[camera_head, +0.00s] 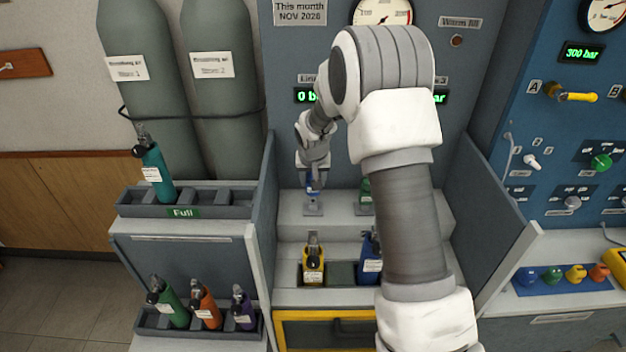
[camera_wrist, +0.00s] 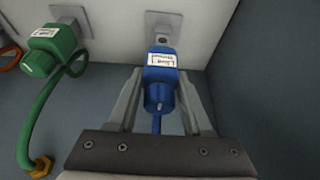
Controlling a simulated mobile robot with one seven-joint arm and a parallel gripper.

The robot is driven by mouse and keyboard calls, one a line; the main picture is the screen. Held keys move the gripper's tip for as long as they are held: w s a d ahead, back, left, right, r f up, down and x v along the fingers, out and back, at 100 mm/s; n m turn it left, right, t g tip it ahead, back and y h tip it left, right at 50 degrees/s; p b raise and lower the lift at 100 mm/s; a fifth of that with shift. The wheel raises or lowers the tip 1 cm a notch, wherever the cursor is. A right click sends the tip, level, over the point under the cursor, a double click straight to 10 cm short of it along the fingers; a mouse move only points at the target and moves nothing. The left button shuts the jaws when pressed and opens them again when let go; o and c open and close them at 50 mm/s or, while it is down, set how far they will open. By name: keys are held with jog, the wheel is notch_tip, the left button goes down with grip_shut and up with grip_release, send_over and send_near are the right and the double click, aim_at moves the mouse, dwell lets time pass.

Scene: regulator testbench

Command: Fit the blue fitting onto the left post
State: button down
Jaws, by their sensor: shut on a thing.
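The blue fitting (camera_wrist: 160,88) carries a white label. My gripper (camera_wrist: 161,100) is shut on it, one finger on each side, in the wrist view. The left post (camera_wrist: 163,40) stands on a grey plate just beyond the fitting's far end, roughly in line with it. Whether they touch I cannot tell. In the head view the blue fitting (camera_head: 313,187) is small and partly covered by my gripper (camera_head: 314,178), just above the left post (camera_head: 312,207). A blue hose runs from the fitting toward my gripper.
A green fitting (camera_wrist: 52,48) with a green hose sits at the neighbouring post, also seen in the head view (camera_head: 365,191). Grey side walls (camera_head: 262,220) flank the bench. A yellow bottle (camera_head: 313,266) and a blue bottle (camera_head: 370,262) stand in the lower rack.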

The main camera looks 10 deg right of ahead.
jog(key=shift+f+b, duration=1.65)
jog(key=shift+f, duration=0.1)
dwell(0.4)
jog(key=shift+c, duration=1.2)
grip_release()
jog(key=v, duration=1.7)
jog(key=shift+r, duration=0.25)
